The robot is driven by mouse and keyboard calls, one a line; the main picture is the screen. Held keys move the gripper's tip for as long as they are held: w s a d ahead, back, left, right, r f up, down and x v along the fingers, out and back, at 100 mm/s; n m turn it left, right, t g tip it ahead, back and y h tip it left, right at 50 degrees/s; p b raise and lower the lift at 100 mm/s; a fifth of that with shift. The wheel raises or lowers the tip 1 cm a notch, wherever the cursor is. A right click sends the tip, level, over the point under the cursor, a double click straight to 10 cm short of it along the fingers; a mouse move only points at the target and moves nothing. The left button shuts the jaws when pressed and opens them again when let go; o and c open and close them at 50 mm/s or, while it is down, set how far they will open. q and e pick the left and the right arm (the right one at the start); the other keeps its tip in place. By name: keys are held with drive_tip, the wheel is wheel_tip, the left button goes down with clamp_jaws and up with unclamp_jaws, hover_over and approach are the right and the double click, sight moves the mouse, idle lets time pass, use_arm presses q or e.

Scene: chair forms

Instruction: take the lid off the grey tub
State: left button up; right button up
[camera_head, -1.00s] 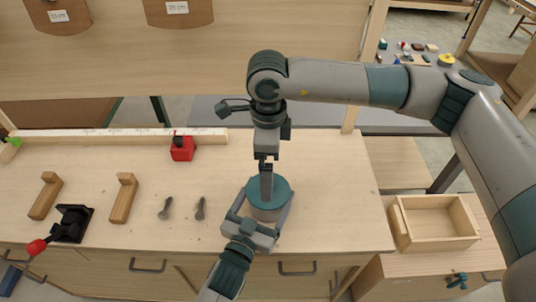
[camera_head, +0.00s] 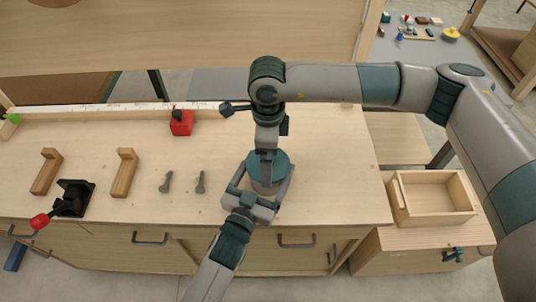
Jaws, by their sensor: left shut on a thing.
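The grey tub (camera_head: 264,189) stands upright near the front edge of the workbench, with its round teal lid (camera_head: 281,165) on top. My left gripper (camera_head: 263,184) comes from the front with one finger on each side of the tub and is shut on it. My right gripper (camera_head: 267,163) points straight down over the middle of the lid. Its fingers look narrow and overlap the lid in the picture. I cannot tell whether they touch the lid or how far they are apart.
A wooden tray (camera_head: 437,199) sits on a lower cabinet at right. A red block (camera_head: 181,123) is behind left of the tub. Two grey bolts (camera_head: 200,182), wooden angle pieces (camera_head: 124,173) and a black clamp with red knob (camera_head: 75,197) lie at left. The bench right of the tub is clear.

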drive_tip(key=c, duration=0.3)
drive_tip(key=shift+r, duration=0.55)
idle(0.6)
drive_tip(key=shift+r, duration=0.65)
drive_tip(key=shift+r, duration=2)
